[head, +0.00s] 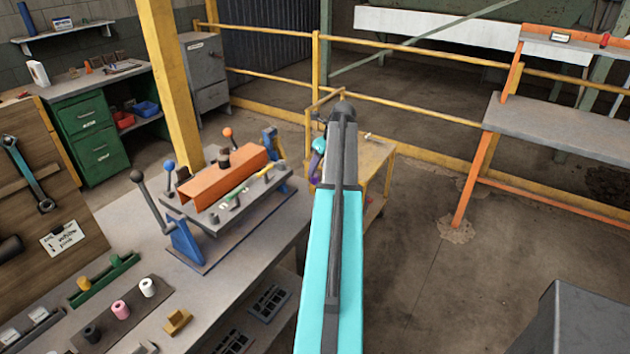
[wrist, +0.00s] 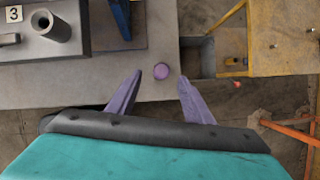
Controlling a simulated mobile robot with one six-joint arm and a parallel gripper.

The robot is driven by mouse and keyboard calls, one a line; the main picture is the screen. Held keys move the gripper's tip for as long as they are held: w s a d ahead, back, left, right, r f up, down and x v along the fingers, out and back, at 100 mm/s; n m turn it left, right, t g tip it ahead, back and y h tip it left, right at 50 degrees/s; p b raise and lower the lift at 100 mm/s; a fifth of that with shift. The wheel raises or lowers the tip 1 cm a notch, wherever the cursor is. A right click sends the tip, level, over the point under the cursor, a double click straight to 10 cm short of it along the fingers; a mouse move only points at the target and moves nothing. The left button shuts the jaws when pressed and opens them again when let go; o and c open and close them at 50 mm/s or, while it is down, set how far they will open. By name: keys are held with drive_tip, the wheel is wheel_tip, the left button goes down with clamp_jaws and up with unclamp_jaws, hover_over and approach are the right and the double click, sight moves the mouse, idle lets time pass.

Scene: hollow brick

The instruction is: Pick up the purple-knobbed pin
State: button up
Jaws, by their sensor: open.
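The height gap between fingertips and knob cannot be told. Nothing is held. In the head view my arm hides most of the gripper, and I cannot make out the pin there.
A fixture with an orange channel (head: 225,178) and several knobbed levers stands on the bench. Coloured cylinders (head: 121,309) lie in holders at the front left. A yellow cart (head: 365,165) stands beyond the bench. Yellow railings run behind; open floor lies to the right.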

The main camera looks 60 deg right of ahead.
sight(315, 176)
drive_tip(key=shift+w+f, duration=0.1)
drive_tip(key=shift+f, duration=0.05)
drive_tip(key=shift+p+x, duration=0.95)
drive_tip(key=shift+x, duration=0.3)
drive_tip(key=shift+p+x, duration=0.3)
drive_tip(key=shift+x, duration=0.9)
drive_tip(key=shift+d, duration=0.15)
drive_tip(key=c, duration=1.2)
drive_tip(key=shift+o, duration=0.2)
wheel_tip(315, 176, up, 10)
drive_tip(key=b, duration=0.3)
